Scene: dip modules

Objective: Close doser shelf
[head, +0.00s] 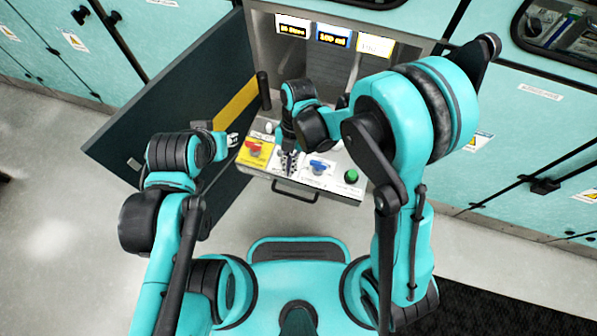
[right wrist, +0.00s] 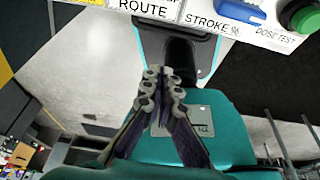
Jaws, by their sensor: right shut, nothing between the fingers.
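The doser shelf (head: 325,186) juts out of the open cabinet in the head view. Its panel carries a red knob on a yellow plate (head: 253,149), a blue knob (head: 318,167) and a green button (head: 351,176), with a dark bar handle (head: 296,194) along its front. My right gripper (head: 289,163) is shut and empty, over the panel between the red and blue knobs in that view. In the right wrist view its closed fingers (right wrist: 163,78) appear below the panel's lettered edge (right wrist: 200,16); contact cannot be told. My left gripper (head: 233,140) is beside the shelf's left side, its jaws too small to judge.
A dark cabinet door (head: 165,115) with a yellow stripe stands open at the left. Displays (head: 333,36) line the cabinet's upper part. Teal cabinets (head: 530,115) flank it on the right. Grey floor (head: 50,200) is clear at the left.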

